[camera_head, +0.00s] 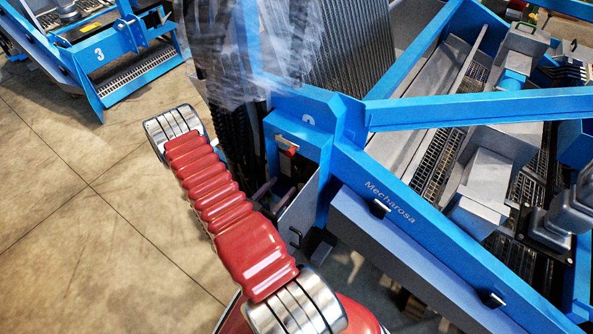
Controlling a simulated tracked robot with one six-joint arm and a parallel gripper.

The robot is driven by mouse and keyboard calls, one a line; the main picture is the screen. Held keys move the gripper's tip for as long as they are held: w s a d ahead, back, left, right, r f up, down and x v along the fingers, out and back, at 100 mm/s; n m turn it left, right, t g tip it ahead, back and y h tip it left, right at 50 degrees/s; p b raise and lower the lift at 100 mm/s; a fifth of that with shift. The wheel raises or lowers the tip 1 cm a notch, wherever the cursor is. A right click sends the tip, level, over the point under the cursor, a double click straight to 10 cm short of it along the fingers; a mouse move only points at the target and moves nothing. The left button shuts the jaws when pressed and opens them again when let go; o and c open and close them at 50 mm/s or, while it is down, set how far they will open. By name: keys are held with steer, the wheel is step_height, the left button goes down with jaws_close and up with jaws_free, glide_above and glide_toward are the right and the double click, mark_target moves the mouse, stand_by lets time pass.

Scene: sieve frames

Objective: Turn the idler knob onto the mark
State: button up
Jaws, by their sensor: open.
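A small red knob-like part (291,151) sits on the blue machine's end panel, just right of my arm. I cannot tell for sure that it is the idler knob, and no mark can be made out. My red ribbed arm runs across the middle and hides most of my gripper (275,194). Two dark purplish fingers show past the arm's right side, apart from each other with nothing seen between them. They are below the red part in the picture and look clear of it.
The blue machine frame (420,235) with grey troughs fills the right side. Clear plastic wrap (245,45) hangs over its upper left corner. Another blue machine (118,60) marked 3 stands at the upper left. The tiled floor (75,200) at the left is free.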

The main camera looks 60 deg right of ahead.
mark_target(297, 170)
steer(key=shift+s+d, duration=0.3)
steer(key=shift+d, duration=1.4)
steer(key=shift+s+d, duration=0.25)
steer(key=shift+d, duration=1.45)
steer(key=shift+s+d, duration=0.3)
steer(key=shift+d, duration=1.4)
steer(key=shift+c, duration=0.5)
steer(key=c, duration=1)
steer(key=shift+o, duration=0.2)
steer(key=shift+n, duration=0.3)
steer(key=o, duration=1.1)
steer(key=shift+c, duration=0.2)
